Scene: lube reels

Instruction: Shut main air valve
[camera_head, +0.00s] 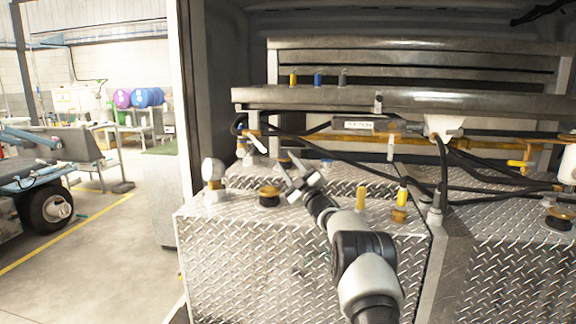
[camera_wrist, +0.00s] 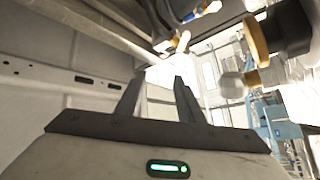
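A yellow-brown pipe (camera_head: 310,139) runs across the back above the diamond-plate boxes. A pale lever (camera_head: 257,144) sits at its left end and looks like the air valve's handle, though no label can be read. In the wrist view, a small yellowish-white handle (camera_wrist: 181,42) shows beyond the fingertips, probably the same lever. My gripper (camera_head: 291,178) is over the left box, below and to the right of the lever and apart from it. In the wrist view my gripper (camera_wrist: 160,80) has its two fingers apart with nothing between them.
The diamond-plate box (camera_head: 280,250) carries a round white knob (camera_head: 213,170) and a brown-yellow cap (camera_head: 269,196) close to my gripper. Black hoses (camera_head: 350,157) cross behind it. A metal rail (camera_head: 400,98) runs above. The open doorway and workshop floor (camera_head: 105,235) are at left.

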